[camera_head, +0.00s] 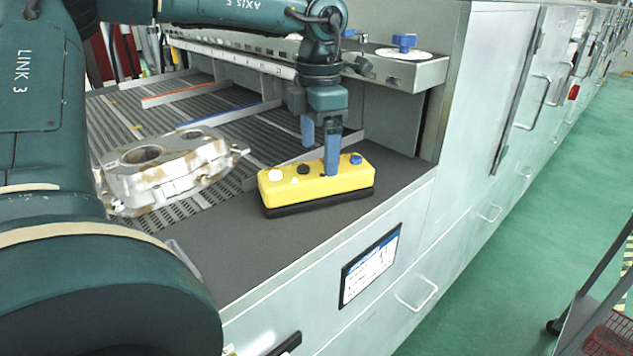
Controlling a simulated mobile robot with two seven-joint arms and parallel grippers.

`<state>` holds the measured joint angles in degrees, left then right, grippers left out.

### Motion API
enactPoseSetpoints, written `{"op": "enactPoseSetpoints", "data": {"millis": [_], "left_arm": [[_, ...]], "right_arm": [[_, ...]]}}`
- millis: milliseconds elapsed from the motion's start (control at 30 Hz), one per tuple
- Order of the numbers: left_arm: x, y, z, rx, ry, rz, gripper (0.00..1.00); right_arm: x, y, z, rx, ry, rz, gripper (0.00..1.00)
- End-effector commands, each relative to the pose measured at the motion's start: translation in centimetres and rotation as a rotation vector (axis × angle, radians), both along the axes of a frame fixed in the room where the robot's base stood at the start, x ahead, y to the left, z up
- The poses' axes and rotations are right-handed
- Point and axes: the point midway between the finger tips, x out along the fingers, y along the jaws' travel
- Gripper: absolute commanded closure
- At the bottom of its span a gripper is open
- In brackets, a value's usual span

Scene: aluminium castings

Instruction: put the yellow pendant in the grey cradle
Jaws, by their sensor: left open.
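The yellow pendant (316,188) lies on the dark grey ledge, with white, black and blue buttons on its top. A dark base (320,204) shows along its lower edge; I cannot tell whether this is part of the pendant or the grey cradle. No other cradle is clearly recognisable. My left gripper (320,158) points down at the pendant with its blue fingers apart. One finger overlaps the pendant in the picture and the other ends behind its far edge; contact is unclear. My right gripper is not in view.
A metal casting (165,175) lies on the slatted rack left of the pendant. A shelf with a blue knob (404,42) stands behind on the right. The dark ledge (235,240) is bare front-left of the pendant. Cabinets line the green floor on the right.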

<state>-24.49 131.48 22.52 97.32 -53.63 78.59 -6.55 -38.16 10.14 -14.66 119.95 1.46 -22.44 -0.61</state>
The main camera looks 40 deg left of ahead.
Motion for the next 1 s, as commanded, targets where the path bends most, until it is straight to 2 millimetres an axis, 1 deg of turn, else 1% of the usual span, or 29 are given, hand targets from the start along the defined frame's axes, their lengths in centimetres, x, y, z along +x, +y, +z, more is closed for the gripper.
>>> {"op": "enactPoseSetpoints", "data": {"millis": [67,200,300,367,467,667,1000], "left_arm": [[-0.1,0.1,-0.6,-0.002,0.003,0.000,0.13],[-0.4,0.1,-2.6,-0.004,0.005,0.000,0.13],[-0.4,0.2,-4.1,-0.002,0.005,-0.001,0.13],[-0.3,0.2,-4.7,-0.002,0.003,-0.001,0.13],[-0.3,0.2,-5.2,-0.001,0.002,0.000,0.13],[-0.3,0.2,-5.2,-0.001,0.000,0.000,0.13],[-0.3,0.2,-5.2,-0.001,0.000,0.000,0.41]], "right_arm": [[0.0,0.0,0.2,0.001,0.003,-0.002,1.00],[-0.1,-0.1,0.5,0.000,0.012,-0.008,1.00],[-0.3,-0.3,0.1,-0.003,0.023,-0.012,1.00],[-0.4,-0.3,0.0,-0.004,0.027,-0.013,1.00],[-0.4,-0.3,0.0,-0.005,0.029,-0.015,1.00],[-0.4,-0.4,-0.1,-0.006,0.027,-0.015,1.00],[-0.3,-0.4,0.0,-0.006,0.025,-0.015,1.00]]}}
